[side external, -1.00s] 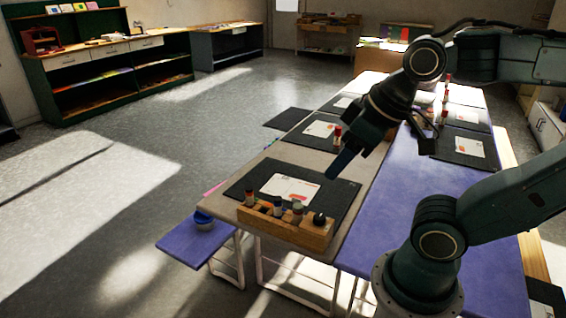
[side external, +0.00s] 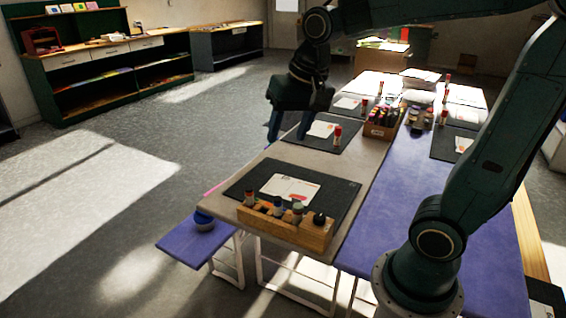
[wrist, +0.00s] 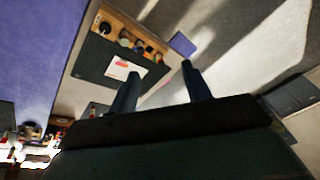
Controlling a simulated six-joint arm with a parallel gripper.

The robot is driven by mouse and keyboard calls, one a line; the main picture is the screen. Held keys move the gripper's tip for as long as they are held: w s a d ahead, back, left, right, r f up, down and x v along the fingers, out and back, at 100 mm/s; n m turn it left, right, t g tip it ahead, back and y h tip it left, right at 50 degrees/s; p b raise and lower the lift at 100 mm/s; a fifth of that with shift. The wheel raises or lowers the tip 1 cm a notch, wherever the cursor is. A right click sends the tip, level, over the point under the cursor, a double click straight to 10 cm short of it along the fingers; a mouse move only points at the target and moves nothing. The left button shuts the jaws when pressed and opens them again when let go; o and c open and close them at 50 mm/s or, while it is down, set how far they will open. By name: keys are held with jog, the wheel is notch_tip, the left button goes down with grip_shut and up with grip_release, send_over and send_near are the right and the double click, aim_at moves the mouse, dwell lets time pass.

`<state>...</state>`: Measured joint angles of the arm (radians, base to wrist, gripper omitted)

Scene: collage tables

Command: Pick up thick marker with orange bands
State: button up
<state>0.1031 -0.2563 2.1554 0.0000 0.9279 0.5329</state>
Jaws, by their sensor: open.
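A wooden holder (side external: 285,233) with several upright thick markers or bottles stands on the near end of the table. I cannot clearly make out which one has orange bands; one marker in it (side external: 297,211) shows an orange-red tone below a grey top. The holder (wrist: 128,28) also shows at the top of the wrist view, its contents too small to tell apart. My gripper (side external: 289,125) is open with nothing between its fingers. It hangs over the table's left edge, behind and well above the holder. Its two fingers show apart in the wrist view (wrist: 160,72).
A black mat (side external: 245,185) with a white card (side external: 290,188) lies behind the holder. A red-and-white stick (side external: 337,136) stands on a farther mat. A crate of coloured items (side external: 380,128) stands mid-table. The purple tabletop (side external: 385,210) is mostly clear.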

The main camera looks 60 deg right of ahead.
jog(key=w+d+f+m+g, duration=0.1)
jog(key=w+d+f+m, duration=0.2)
jog(key=w, duration=0.3)
jog(key=w+d+f+m+g, duration=0.1)
jog(key=w+d+f+m, duration=0.15)
jog(key=w+m, duration=0.2)
jog(key=m+g, duration=0.2)
jog(key=m, duration=0.4)
send_over(249, 188)
notch_tip(249, 188, down, 11)
jog(key=shift+s+f+n, duration=0.15)
jog(key=shift+f+n, duration=0.05)
jog(key=shift+n, duration=0.05)
jog(key=shift+f, duration=4.3)
jog(key=shift+f, duration=0.1)
jog(key=shift+f, duration=2.5)
jog(key=c, duration=1)
